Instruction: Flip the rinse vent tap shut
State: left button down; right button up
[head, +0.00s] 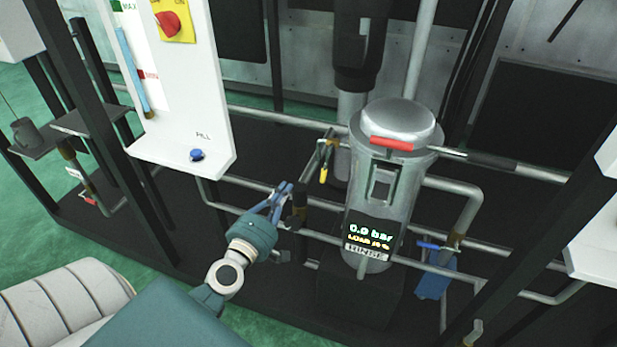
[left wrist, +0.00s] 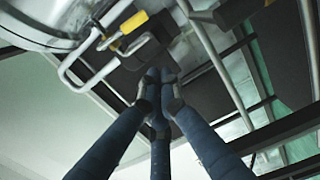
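The rinse vessel (head: 382,190) is a steel cylinder with a domed lid; its display reads 0.0 bar above a RINSE label. A tap with a yellow handle (head: 323,172) sits on the pipe at its left, handle pointing down. It also shows in the left wrist view as a yellow-handled lever (left wrist: 129,24). I take it for the vent tap, but no label shows. My left gripper (head: 287,188) is left of and below this handle, apart from it. In the left wrist view its fingers (left wrist: 159,76) converge, tips together, with nothing between them. My right gripper is out of view.
A red handle (head: 392,143) lies across the vessel's lid. A black fitting (head: 299,203) stands beside my left fingers. A white panel (head: 180,90) with a blue button is upper left.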

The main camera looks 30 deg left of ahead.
aim_at(325, 167)
pick_arm(q)
jog(key=w+d+p, duration=0.1)
jog(key=w+d, duration=0.1)
jog(key=w, duration=0.5)
jog(key=shift+w+d+f, duration=0.2)
jog(key=shift+d+f, duration=0.05)
jog(key=shift+d, duration=0.05)
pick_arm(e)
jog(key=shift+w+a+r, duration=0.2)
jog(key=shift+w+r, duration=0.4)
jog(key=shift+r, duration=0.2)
pick_arm(q)
jog(key=shift+w+d+f+n, duration=0.1)
jog(key=shift+w+d+n, duration=0.1)
jog(key=shift+d+n, duration=0.65)
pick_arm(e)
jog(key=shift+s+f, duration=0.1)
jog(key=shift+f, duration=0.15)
